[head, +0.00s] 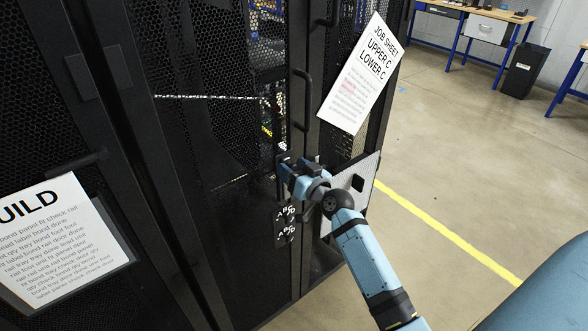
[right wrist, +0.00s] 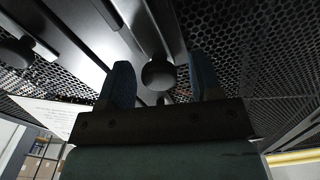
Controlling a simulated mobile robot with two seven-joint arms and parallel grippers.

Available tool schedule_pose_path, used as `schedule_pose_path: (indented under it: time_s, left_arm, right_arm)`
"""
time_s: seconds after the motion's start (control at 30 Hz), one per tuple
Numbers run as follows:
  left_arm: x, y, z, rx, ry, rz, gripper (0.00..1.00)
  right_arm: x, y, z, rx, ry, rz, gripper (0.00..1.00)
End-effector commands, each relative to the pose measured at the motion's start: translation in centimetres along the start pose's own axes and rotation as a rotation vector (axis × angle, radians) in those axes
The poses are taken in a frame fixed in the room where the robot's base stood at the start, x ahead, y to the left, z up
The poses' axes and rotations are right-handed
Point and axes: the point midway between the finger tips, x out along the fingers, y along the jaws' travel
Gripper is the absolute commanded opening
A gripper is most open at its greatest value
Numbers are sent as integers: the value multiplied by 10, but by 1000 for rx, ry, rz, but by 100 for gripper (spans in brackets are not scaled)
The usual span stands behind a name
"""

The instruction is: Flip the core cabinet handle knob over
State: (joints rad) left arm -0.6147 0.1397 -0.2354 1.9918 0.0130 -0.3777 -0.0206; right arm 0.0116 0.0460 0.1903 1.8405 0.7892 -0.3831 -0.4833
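The black mesh-door cabinet (head: 225,150) fills the left and middle of the head view. My right gripper (head: 288,166) is at its door edge and hides the handle knob there. In the right wrist view a round dark knob (right wrist: 158,74) shows between the two blue fingers of my right gripper (right wrist: 162,80). The fingers are spread, with a visible gap on each side of the knob. Which way the knob is turned I cannot tell. My left gripper is not in view.
A second dark knob (right wrist: 16,51) shows at the left of the wrist view. A job sheet (head: 361,75) and a build sheet (head: 58,235) are on the cabinet fronts. A white panel (head: 366,187) is beside my right forearm. Open floor (head: 465,150) with a yellow line lies to the right.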

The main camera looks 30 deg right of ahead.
Motion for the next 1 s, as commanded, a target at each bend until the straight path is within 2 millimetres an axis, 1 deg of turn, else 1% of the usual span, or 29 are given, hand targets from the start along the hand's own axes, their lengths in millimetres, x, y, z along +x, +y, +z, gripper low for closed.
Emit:
schedule_pose_path:
  time_s: [0.17, 0.27, 0.37, 0.6, 0.7, 0.83, 1.0]
  left_arm:
    - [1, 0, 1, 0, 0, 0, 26]
    - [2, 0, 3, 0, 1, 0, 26]
    - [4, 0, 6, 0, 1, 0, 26]
    - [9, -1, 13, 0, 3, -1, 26]
    - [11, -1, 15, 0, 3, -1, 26]
    - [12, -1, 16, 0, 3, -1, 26]
    - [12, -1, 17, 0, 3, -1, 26]
  right_arm:
    - [-6, 0, 1, -1, -1, 0, 59]
    - [-20, 1, 2, -1, -2, 1, 59]
    - [-40, 1, 4, -2, -3, 0, 59]
    - [-96, 1, 3, -3, -3, 0, 59]
    - [-114, 0, 2, -1, -3, 0, 59]
    - [-129, 1, 2, -2, -2, 0, 59]
    - [-137, 0, 1, 0, -1, 0, 59]
